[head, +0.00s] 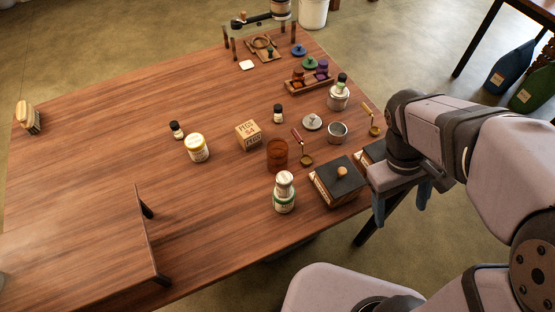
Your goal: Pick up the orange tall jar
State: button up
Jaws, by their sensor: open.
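A tall amber-orange jar (277,155), see-through and cylindrical, stands upright on the wooden table near its front right part. A white and green bottle (284,193) stands just in front of it and may hide a little of its base. My gripper (401,203) is open and empty, its blue fingers pointing down past the table's right edge. It is well to the right of the jar and touches nothing that I can see.
A dark-topped box with a round knob (338,183) lies between jar and gripper. A small ladle (304,154) and a wooden block (248,136) flank the jar. A raised wooden shelf (80,250) stands front left. The table's left middle is clear.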

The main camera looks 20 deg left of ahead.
jog(key=w+a+n+t+h+b, duration=0.5)
jog(key=w+a+n+t+h, duration=0.15)
jog(key=w+a+n, duration=0.55)
jog(key=s+a+n+t+b, duration=0.3)
jog(key=a+n+t, duration=0.8)
jog(key=a, duration=1.1)
send_near(285, 144)
jog(key=w+d, duration=0.1)
jog(key=w+d+y, duration=0.1)
jog(key=w, duration=0.1)
jog(key=shift+w+g, duration=0.1)
jog(key=shift+g, duration=0.25)
jog(key=shift+p+x, duration=0.35)
jog(key=shift+x, duration=0.7)
jog(key=shift+w+d+r+p, duration=0.25)
jog(key=shift+w+d+p, duration=0.25)
jog(key=shift+w, duration=0.3)
jog(key=shift+w+d+r+p, duration=0.2)
jog(key=shift+w+d+p, duration=0.25)
jog(key=shift+w, duration=0.35)
jog(key=shift+x, duration=0.75)
jog(key=shift+f, duration=0.15)
